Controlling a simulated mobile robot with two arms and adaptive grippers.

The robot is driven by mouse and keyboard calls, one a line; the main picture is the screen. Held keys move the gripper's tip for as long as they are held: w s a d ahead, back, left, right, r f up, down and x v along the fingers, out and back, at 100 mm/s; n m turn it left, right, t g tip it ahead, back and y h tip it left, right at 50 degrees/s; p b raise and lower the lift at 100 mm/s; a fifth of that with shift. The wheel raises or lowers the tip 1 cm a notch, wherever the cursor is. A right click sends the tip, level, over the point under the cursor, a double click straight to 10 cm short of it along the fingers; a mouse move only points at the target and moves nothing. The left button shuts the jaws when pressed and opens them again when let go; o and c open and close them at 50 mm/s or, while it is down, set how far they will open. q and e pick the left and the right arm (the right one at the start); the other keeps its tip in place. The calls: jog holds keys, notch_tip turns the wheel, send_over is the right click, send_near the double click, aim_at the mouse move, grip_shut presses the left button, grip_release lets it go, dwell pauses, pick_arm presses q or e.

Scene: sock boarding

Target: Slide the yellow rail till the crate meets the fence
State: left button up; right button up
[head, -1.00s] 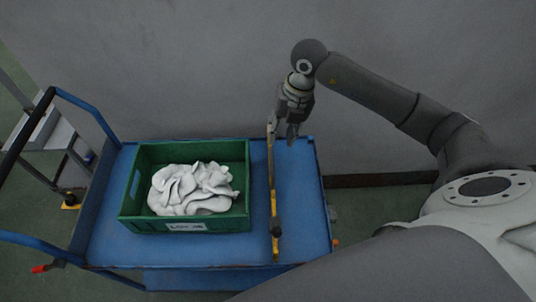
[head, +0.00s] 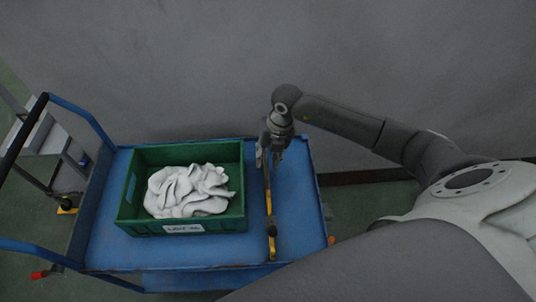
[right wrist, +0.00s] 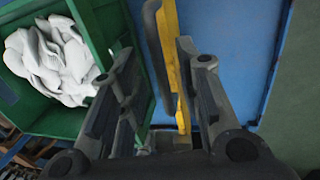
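The yellow rail (head: 269,205) stands on the blue cart top (head: 296,205), to the right of the green crate (head: 190,228). It also shows in the right wrist view (right wrist: 177,75), beside a dark bar. A narrow gap separates the crate from the rail. The crate holds a heap of white socks (head: 188,192). My right gripper (head: 269,162) is at the far end of the rail. In the right wrist view my right gripper (right wrist: 158,55) is open, with the rail and dark bar between its fingers. I cannot make out contact. My left gripper is out of view. I cannot identify the fence.
A blue tubular frame (head: 84,118) rises at the cart's left end. A grey wall (head: 180,70) stands close behind the cart. The cart top is bare right of the rail. A red-tipped lever (head: 40,274) is at the lower left.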

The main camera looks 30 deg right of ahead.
jog(key=shift+c, duration=0.5)
grip_shut()
